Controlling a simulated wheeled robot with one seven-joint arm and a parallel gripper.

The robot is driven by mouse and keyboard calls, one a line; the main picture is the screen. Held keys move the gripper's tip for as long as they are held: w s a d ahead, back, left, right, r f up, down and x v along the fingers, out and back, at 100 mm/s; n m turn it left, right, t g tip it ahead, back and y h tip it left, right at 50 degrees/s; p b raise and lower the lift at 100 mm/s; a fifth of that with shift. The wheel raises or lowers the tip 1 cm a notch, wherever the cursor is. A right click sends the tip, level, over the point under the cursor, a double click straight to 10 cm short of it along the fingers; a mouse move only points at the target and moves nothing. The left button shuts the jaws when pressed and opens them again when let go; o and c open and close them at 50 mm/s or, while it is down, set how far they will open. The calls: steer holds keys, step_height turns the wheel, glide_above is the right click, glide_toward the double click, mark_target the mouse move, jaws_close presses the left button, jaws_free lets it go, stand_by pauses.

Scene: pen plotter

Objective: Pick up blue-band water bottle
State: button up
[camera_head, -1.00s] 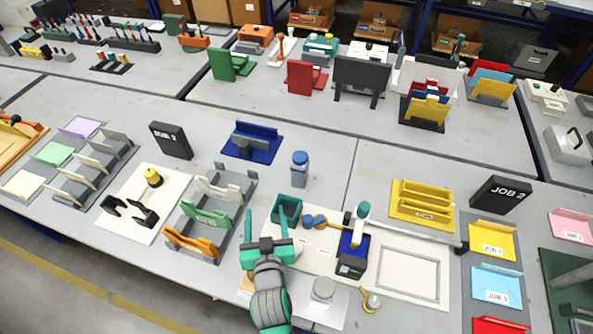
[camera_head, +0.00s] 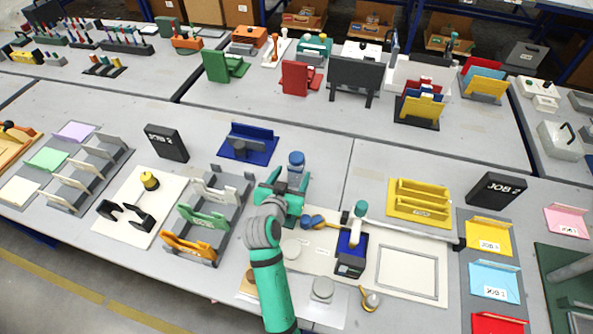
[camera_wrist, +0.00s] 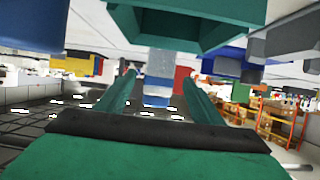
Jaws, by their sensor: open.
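The blue-band water bottle (camera_head: 296,160) stands upright on the grey table, its blue cap showing above my gripper (camera_head: 289,176). My gripper hides its lower part in the head view. In the wrist view, which looks upside down, the bottle (camera_wrist: 158,82) shows between the two green fingers of my gripper (camera_wrist: 158,78), with its blue band and cap visible. The fingers are open and apart, with gaps on both sides of the bottle. I cannot tell how far the fingertips reach around it.
A blue stand (camera_head: 250,146) is behind the bottle to the left. A grey rack with green and orange holders (camera_head: 205,220) stands left.

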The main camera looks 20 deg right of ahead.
mark_target(294, 172)
steer(key=shift+x, duration=2.7)
steer(key=shift+d, duration=0.1)
steer(key=c, duration=1.4)
